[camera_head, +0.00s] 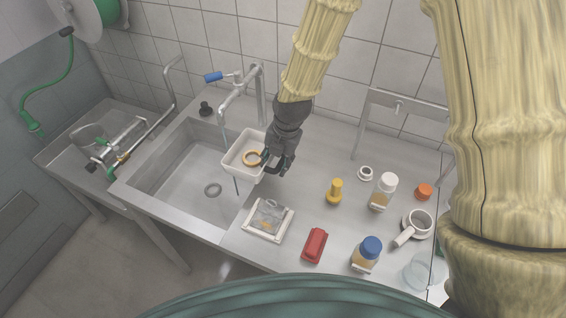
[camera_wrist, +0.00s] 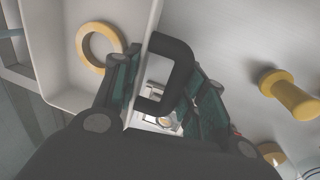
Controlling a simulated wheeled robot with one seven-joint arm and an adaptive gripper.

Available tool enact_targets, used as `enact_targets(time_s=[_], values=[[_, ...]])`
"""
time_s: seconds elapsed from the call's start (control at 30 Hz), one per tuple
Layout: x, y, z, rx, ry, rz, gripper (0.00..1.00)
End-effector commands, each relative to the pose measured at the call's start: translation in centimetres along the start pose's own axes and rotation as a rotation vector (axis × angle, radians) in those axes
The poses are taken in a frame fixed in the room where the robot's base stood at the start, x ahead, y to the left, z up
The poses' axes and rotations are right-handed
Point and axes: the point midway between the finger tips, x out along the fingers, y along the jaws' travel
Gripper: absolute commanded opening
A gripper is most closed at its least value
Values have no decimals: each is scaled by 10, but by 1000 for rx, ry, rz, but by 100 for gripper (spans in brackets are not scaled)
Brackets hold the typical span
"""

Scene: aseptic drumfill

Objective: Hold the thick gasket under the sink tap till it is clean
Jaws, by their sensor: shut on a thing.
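My gripper (camera_head: 279,163) is shut on the black handle (camera_wrist: 168,72) of a white tub (camera_head: 236,150), close to the sink's right side. In the wrist view, the handle lies between both fingers and the tub wall (camera_wrist: 141,62) is beside it. An orange-yellow ring, seemingly the thick gasket (camera_head: 250,158), lies inside the tub; it also shows in the wrist view (camera_wrist: 81,48). The tap (camera_head: 232,100) stands behind, its spout near the tub's left rim. A thin stream shows by that rim; I cannot tell whether it falls into the tub.
The sink basin (camera_head: 180,190) has free room left of the tub. On the counter to the right are a tray with a bag (camera_head: 249,232), a red block (camera_head: 315,245), a yellow knobbed piece (camera_head: 335,192), a white-capped bottle (camera_head: 383,192) and a blue-capped bottle (camera_head: 367,255).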

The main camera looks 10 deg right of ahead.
Motion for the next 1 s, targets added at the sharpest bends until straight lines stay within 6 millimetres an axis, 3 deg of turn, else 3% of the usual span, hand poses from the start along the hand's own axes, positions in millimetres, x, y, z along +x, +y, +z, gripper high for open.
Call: enact_targets(time_s=[0.7,1.0], values=[[13,66,1,-1,-2,2,2],[16,83,0,-2,-1,1,2]])
